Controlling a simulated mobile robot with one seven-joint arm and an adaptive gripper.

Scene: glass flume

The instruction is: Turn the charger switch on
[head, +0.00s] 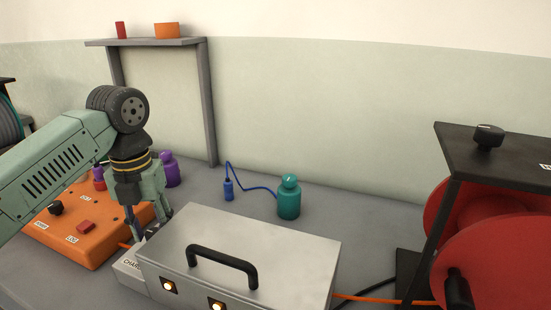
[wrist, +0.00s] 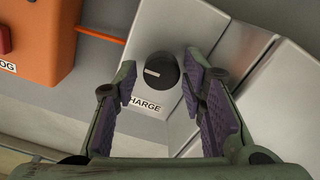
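The charger switch is a black round knob (wrist: 161,72) with a white pointer mark, on a light grey charger box (wrist: 205,25). A label, partly hidden and reading "HARGE", sits beside the knob. In the head view the charger box (head: 128,268) stands between the orange box and the silver case; its knob is hidden there behind my gripper. My gripper (head: 146,228) points down over the charger box. In the wrist view my open gripper (wrist: 160,75) has one purple-padded finger on each side of the knob, with gaps visible on both sides.
An orange control box (head: 105,245) stands left of the charger box. A silver case (head: 240,240) with a black handle and lit switches is close on the right. A teal bottle (head: 289,200) stands behind it. A red reel (head: 490,250) is at far right.

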